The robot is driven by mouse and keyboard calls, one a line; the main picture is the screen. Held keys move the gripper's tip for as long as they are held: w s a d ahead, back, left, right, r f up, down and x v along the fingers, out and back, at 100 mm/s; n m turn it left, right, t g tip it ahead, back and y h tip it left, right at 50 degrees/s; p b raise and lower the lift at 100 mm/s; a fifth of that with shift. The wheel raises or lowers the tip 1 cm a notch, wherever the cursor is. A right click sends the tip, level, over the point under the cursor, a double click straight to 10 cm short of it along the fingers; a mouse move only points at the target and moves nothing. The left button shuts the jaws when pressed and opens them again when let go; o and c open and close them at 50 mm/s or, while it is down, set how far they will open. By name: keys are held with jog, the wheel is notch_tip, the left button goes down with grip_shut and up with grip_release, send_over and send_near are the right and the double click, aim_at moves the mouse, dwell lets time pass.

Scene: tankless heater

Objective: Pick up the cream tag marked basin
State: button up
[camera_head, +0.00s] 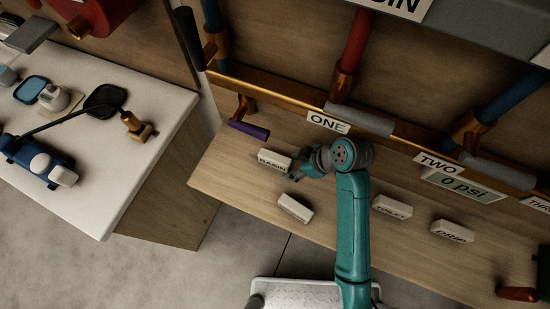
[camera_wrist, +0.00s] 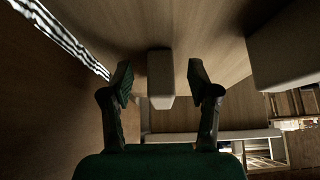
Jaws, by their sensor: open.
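The cream tag marked basin (camera_head: 273,162) lies on the wooden bench, left of my gripper, with its lettering facing the head camera. My gripper (camera_head: 297,174) is low over the bench, right beside the tag's right end. In the wrist view my open gripper (camera_wrist: 160,82) has one finger on each side of a cream block (camera_wrist: 160,70), which looks like the basin tag. Gaps show between the block and both fingers. Its lettering does not show there.
Another cream tag (camera_head: 295,207) lies just in front, with a cream block (camera_wrist: 288,45) at the right of the wrist view. Tags marked toilet (camera_head: 392,208) and drip (camera_head: 452,231) lie farther right. Pipes and a purple-handled valve (camera_head: 249,130) stand behind; a white counter (camera_head: 110,190) is left.

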aim_at(275, 157)
jog(key=a, duration=0.2)
jog(key=w+a, duration=0.1)
jog(key=a, duration=0.1)
jog(key=w+a, duration=0.1)
jog(key=a, duration=0.1)
jog(key=shift+w+a, duration=0.1)
jog(key=shift+a, duration=0.05)
jog(key=shift+w+a+f, duration=0.1)
jog(key=shift+a+f, duration=0.05)
jog(key=shift+a, duration=0.15)
jog(key=shift+a+f, duration=0.15)
jog(key=shift+f, duration=0.25)
grip_shut()
